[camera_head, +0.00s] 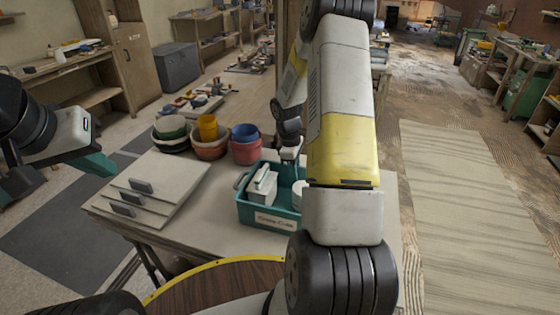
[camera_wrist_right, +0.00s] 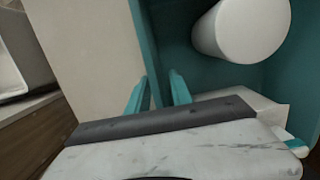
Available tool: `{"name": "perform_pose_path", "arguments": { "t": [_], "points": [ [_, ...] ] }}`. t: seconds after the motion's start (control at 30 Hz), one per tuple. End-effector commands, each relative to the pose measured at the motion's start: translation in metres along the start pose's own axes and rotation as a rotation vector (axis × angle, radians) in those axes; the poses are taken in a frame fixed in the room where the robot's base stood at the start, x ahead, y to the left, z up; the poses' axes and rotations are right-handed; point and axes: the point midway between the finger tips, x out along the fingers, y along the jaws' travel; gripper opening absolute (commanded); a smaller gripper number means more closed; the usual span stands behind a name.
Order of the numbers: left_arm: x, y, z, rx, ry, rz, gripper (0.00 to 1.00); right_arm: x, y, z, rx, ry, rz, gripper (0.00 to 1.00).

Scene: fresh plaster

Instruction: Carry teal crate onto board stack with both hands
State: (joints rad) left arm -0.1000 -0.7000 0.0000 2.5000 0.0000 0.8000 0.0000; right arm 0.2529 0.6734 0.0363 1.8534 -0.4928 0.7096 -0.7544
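The teal crate (camera_head: 256,214) stands upright on the table, with a white box-like item and a white cylinder (camera_wrist_right: 245,28) inside. My right gripper (camera_head: 297,172) is at the crate's far right side, partly hidden by my arm. In the right wrist view its teal fingers (camera_wrist_right: 158,88) are apart, one on each side of a crate wall (camera_wrist_right: 149,50). The pale boards (camera_head: 180,172) with dark handles lie on the table left of the crate. My left gripper (camera_head: 98,163) is in the air left of the boards, away from the crate; its finger gap is unclear.
Several buckets (camera_head: 208,138) stand behind the boards and crate on the table (camera_head: 215,228). A round brown top with a yellow rim (camera_head: 200,285) is in front. Shelves and a grey chest (camera_head: 178,67) stand further back. Open floor lies to the right.

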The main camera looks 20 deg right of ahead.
Motion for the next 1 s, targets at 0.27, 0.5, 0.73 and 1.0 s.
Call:
{"name": "perform_pose_path", "arguments": {
  "t": [0.27, 0.5, 0.73, 1.0],
  "points": [
    [0.0, 0.0, 0.0, 0.0, 0.0, 0.0, 0.0, -0.009, 0.001, 0.0, 0.0, 0.001, 0.002, 0.26],
    [0.0, 0.0, 0.0, 0.0, 0.0, 0.0, 0.0, -0.057, 0.001, -0.001, 0.001, 0.003, 0.005, 0.26],
    [0.0, 0.0, 0.0, 0.0, 0.0, 0.0, 0.0, -0.102, 0.001, 0.0, 0.001, 0.002, 0.003, 0.26],
    [0.0, 0.0, 0.0, 0.0, 0.0, 0.0, 0.0, -0.131, -0.004, 0.0, 0.017, 0.011, 0.01, 0.26]
  ]
}}
